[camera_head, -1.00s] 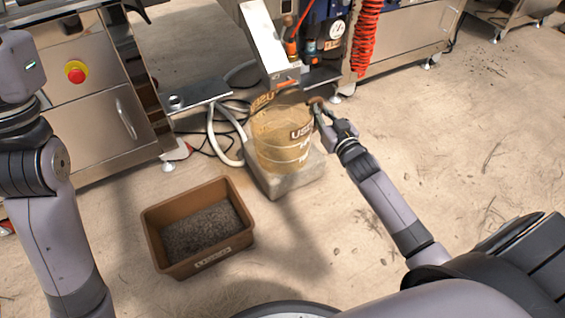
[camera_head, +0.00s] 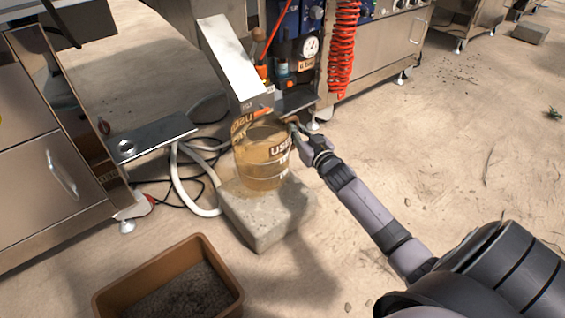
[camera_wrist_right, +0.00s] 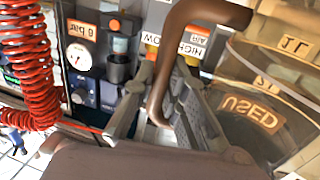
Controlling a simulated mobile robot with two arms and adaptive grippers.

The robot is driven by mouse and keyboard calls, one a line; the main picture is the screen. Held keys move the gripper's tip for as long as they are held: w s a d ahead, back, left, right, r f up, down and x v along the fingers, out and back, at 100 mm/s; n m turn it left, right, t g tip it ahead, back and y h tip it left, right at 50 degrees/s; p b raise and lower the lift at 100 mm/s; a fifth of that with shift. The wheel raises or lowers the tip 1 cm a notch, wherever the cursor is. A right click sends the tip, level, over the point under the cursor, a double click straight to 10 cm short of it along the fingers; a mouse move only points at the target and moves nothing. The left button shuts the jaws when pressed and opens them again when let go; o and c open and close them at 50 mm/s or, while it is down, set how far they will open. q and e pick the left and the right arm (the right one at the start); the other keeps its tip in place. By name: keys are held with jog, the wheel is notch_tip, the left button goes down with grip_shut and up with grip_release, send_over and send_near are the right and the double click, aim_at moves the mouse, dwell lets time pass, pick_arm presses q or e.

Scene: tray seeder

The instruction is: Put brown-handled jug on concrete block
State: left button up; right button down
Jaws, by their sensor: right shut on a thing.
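The brown-handled jug (camera_head: 262,165) is a clear amber vessel with "USED" lettering. In the head view it appears upright over the concrete block (camera_head: 259,228), toward its back part; I cannot tell whether its base touches the block. My right gripper (camera_head: 297,133) is shut on the jug's brown handle at its right side. In the right wrist view the handle (camera_wrist_right: 170,75) passes between the fingers, and the jug's clear wall (camera_wrist_right: 262,100) is at the right. My left gripper is out of view.
A metal chute (camera_head: 232,62) stands just above and behind the jug. A brown bin (camera_head: 170,285) of dark grains sits at the front left. A small metal shelf (camera_head: 150,137) and hoses lie left of the block. Open floor (camera_head: 430,170) is on the right.

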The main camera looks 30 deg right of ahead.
notch_tip(320, 180, down, 8)
jog(key=b, duration=0.5)
jog(key=shift+r, duration=0.3)
jog(key=c, duration=2.1)
grip_release()
jog(key=shift+f, duration=0.15)
jog(key=o, duration=0.5)
